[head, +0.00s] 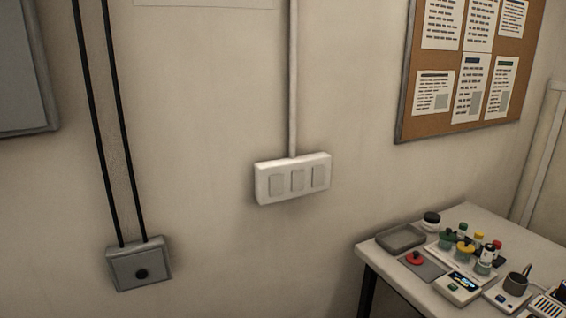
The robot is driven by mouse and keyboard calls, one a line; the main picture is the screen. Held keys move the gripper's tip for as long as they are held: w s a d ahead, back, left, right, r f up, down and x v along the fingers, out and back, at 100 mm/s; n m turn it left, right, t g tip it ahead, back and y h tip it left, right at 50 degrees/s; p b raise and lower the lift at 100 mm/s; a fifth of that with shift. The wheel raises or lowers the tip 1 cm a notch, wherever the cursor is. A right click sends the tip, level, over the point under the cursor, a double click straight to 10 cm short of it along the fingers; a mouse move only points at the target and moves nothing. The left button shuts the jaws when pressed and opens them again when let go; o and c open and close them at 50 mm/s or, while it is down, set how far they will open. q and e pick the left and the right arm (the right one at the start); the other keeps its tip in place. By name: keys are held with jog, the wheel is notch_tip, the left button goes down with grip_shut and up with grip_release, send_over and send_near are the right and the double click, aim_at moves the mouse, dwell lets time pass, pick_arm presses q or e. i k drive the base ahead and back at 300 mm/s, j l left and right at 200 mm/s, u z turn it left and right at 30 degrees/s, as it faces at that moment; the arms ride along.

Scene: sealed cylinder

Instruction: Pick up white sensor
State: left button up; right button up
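A small white device with a lit display (458,287) lies at the front edge of the table at the lower right. Another white unit with a dark cup on it (514,284) stands to its right. I cannot tell from this view whether either of these is the white sensor. Neither of my grippers is in view.
The table (378,262) also bears a grey tray (400,238), a black-lidded jar (431,220), a red item on a grey plate (415,258) and several colour-capped bottles (466,249). A switch panel (292,178) and a grey box (139,264) are on the wall.

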aim_at(486, 259)
jog(key=l+z, duration=0.1)
jog(key=z, duration=0.3)
jog(key=l+z, duration=0.15)
jog(key=z, duration=0.25)
jog(key=l+z, duration=0.1)
jog(key=z, duration=0.35)
